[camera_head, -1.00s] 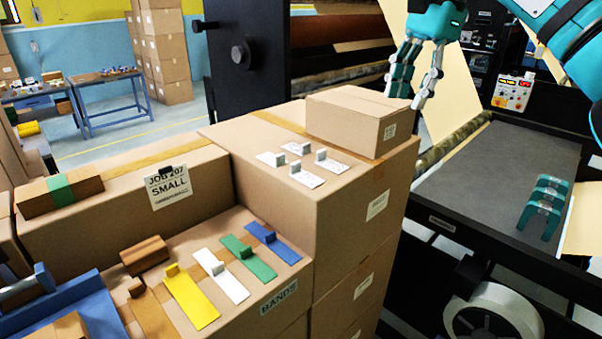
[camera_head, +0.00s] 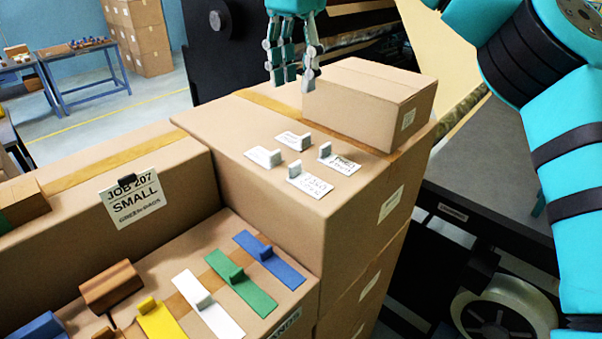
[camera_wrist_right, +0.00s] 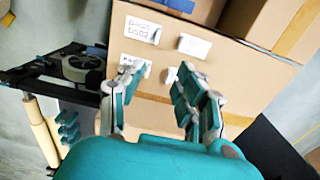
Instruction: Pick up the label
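Several small white labels with upright grey tabs lie on top of the tall cardboard box (camera_head: 262,205): a left label (camera_head: 262,158), a back label (camera_head: 290,138), a right label (camera_head: 343,165) and a front label (camera_head: 314,187). My right gripper (camera_head: 292,82) hangs fingers down, above and behind the labels, touching none. In the right wrist view, the right gripper (camera_wrist_right: 150,95) has its fingers apart with nothing between them. Labels also show past the fingertips there, one (camera_wrist_right: 194,45) clear and one partly hidden by a finger. My left gripper is out of view.
A smaller closed carton (camera_head: 350,110) stands right behind the labels. A lower box holds yellow, white, green (camera_head: 245,288) and blue bands with tabs. A "JOB 207 SMALL" sign (camera_head: 132,200) hangs on the left box. A machine with a roll (camera_head: 500,320) is at right.

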